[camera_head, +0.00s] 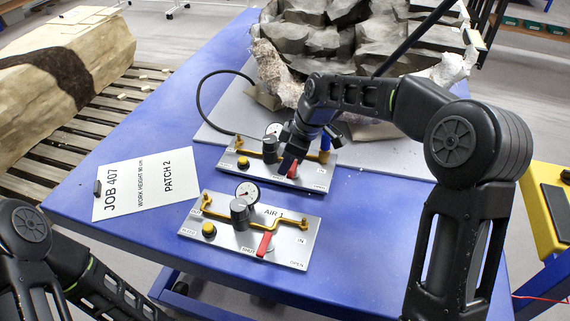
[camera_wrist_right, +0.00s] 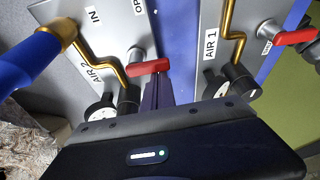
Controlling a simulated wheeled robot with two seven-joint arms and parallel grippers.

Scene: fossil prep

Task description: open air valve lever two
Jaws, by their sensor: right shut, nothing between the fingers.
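The rear valve panel (camera_head: 316,178), marked AIR 2 in the right wrist view (camera_wrist_right: 115,30), carries a brass pipe, a gauge and a red lever (camera_head: 292,170). In the right wrist view this red lever (camera_wrist_right: 148,67) lies across the fingertips' line, on the side toward the AIR 1 panel. My right gripper (camera_head: 287,162) is shut and empty, pointing down just beside the lever. Its fingers (camera_wrist_right: 157,92) appear to end at or very near the lever; contact is unclear. The OPEN label is at the panel's near right corner. My left gripper is out of view.
The front AIR 1 panel (camera_head: 215,228) has its own red lever (camera_head: 264,244), pointing toward the near edge. A job card (camera_head: 147,184) lies left on the blue table (camera_head: 360,235). A large grey rock (camera_head: 350,45) stands behind. A blue hose end (camera_wrist_right: 30,70) sits beside AIR 2.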

